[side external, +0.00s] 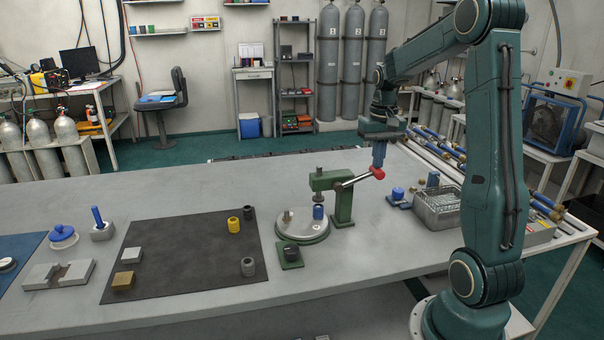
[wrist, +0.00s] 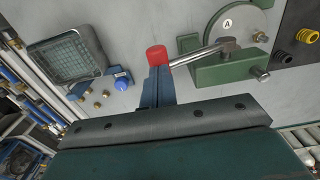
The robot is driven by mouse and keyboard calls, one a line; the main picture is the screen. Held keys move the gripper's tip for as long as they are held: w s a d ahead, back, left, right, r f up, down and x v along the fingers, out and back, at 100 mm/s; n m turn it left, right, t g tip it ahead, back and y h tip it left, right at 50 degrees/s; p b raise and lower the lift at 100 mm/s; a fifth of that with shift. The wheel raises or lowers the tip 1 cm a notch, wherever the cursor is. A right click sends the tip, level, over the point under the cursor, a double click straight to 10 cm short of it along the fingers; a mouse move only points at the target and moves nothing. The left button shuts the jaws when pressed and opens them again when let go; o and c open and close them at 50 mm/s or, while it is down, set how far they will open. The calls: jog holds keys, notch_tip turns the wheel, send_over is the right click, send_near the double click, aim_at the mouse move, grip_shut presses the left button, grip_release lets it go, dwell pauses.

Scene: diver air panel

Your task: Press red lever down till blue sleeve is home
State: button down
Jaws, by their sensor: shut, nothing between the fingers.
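The red lever knob (side external: 377,173) is at the end of a steel lever (side external: 352,181) on a green press (side external: 333,199). The lever slopes up to the right, and its red knob (wrist: 157,55) also shows in the wrist view. My gripper (side external: 379,163) is shut and empty, with its blue fingertips at the knob, just above or touching it; I cannot tell which. The blue sleeve (side external: 318,212) stands upright on the round steel plate (side external: 293,226), beside the press column. The press ram (side external: 318,198) is above the sleeve. The wrist view does not show the sleeve.
A dark mat (side external: 190,262) left of the press holds yellow, black and grey sleeves and metal blocks. A green block with a black ring (side external: 290,255) is in front of the plate. A wire basket (side external: 437,208) and a small blue-capped part (side external: 398,194) stand to the right.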

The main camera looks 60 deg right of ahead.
jog(key=shift+r, duration=2.85)
jog(key=shift+a, duration=0.1)
jog(key=shift+w+a+r, duration=0.1)
jog(key=shift+a, duration=0.15)
jog(key=s+a+r+n+t+h, duration=0.1)
jog(key=a+r+n, duration=0.1)
jog(key=a, duration=0.6)
jog(key=a+r+n+t, duration=0.1)
jog(key=a+r+n, duration=0.1)
jog(key=a, duration=0.6)
jog(key=s+a+f+n+t, duration=0.1)
jog(key=s+a+n, duration=0.1)
jog(key=s+a, duration=0.2)
jog(key=s+a+f+n+t+y, duration=0.1)
jog(key=s+a+f+n+t, duration=0.1)
jog(key=s+a, duration=0.3)
jog(key=shift+a+n+t, duration=0.3)
jog(key=shift+a+n, duration=0.2)
jog(key=shift+a, duration=1.4)
jog(key=shift+w, duration=0.1)
